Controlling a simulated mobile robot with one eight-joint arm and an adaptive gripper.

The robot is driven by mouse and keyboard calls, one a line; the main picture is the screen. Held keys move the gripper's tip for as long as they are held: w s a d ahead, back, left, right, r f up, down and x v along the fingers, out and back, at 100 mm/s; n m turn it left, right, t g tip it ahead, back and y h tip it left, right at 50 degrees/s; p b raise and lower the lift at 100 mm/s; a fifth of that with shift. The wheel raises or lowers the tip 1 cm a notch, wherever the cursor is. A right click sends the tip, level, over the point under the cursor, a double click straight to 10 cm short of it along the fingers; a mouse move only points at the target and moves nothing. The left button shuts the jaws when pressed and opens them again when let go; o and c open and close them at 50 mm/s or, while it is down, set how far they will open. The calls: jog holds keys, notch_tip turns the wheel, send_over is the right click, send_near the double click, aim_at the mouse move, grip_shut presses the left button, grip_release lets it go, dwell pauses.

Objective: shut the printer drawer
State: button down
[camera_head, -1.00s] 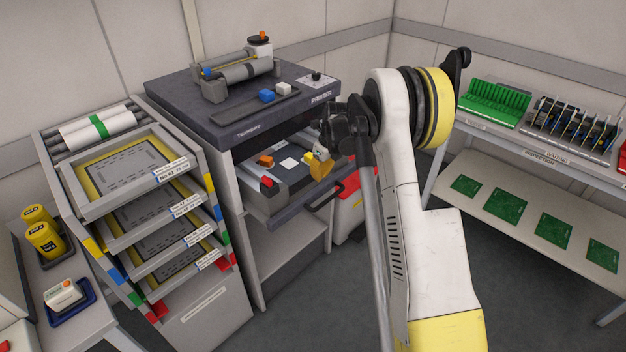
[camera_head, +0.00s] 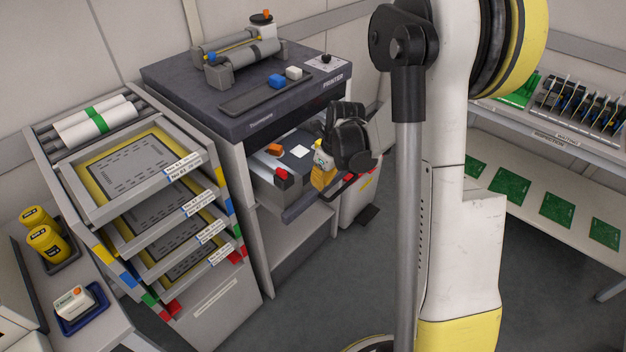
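The printer (camera_head: 215,118) is a dark-topped grey cabinet at centre left. Its drawer (camera_head: 292,212) stands out from the front, below the dark top. Small orange, white and red parts show inside the drawer.
A rack of grey framed trays (camera_head: 140,180) stands close left of the printer. A grey bin (camera_head: 358,205) with red stands to the right of the drawer. My arm column blocks the view at right centre. Floor (camera_head: 305,290) in front of the printer is clear.

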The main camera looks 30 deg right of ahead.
aim_at(305, 195)
jog(key=w+f+b, duration=0.1)
jog(key=f, duration=0.1)
jog(key=w+a+f+b, duration=0.1)
jog(key=f, duration=0.2)
jog(key=w+f+b, duration=0.1)
jog(key=w+f, duration=0.1)
jog(key=shift+a+f+b, duration=0.2)
jog(key=shift+f+b, duration=0.2)
jog(key=shift+w+a+r, duration=0.15)
jog(key=shift+w+a, duration=0.15)
jog(key=shift+w, duration=0.45)
jog(key=w, duration=0.1)
jog(key=w+a, duration=0.1)
jog(key=w, duration=0.2)
jog(key=shift+w+a, duration=0.3)
jog(key=shift+w, duration=0.05)
jog(key=shift+s, duration=0.1)
jog(key=shift+d, duration=0.1)
